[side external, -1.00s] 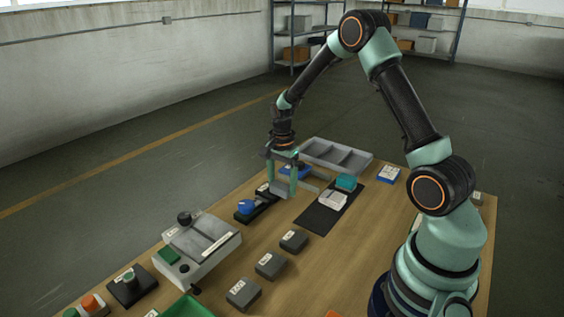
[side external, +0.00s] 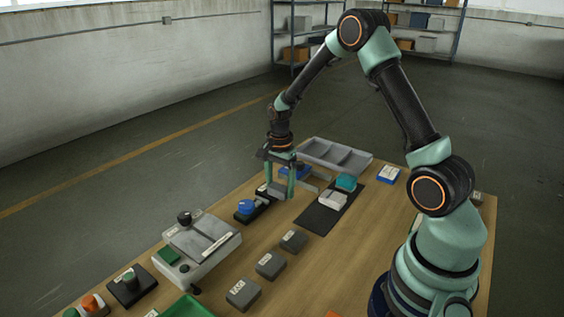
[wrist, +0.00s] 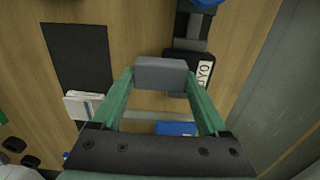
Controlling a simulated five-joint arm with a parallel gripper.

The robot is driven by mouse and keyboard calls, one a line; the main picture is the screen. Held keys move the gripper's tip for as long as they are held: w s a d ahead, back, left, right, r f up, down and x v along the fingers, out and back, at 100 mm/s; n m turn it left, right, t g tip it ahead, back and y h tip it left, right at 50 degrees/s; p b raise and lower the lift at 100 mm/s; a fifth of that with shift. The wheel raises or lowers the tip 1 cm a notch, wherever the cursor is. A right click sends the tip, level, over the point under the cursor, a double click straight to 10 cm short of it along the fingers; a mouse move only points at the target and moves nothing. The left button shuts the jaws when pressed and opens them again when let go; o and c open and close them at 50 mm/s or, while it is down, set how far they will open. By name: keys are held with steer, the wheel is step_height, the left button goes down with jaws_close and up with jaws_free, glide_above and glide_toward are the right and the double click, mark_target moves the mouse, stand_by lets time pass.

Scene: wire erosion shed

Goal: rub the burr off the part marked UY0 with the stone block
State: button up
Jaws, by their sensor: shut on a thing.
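My gripper (side external: 278,186) is shut on a plain grey block, which I take to be the stone block (wrist: 161,74); it also shows in the side view (side external: 277,190). The part marked UY0 (wrist: 204,73) is a dark block with a white label at the end of a black fixture, in the wrist view. The held block lies over its left side in that view and hides some of it. I cannot tell whether the two touch. The burr is not discernible.
The fixture has a blue knob (side external: 246,206). A dark mat (side external: 317,219) holds a white block (side external: 332,200) and a teal block (side external: 346,182). A grey divided tray (side external: 336,155) stands behind. Several labelled dark blocks (side external: 270,264) and a grey machine (side external: 197,250) stand nearer.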

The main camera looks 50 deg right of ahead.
steer(key=shift+w, duration=1.25)
steer(key=shift+w+r, duration=0.1)
steer(key=shift+r, duration=4.05)
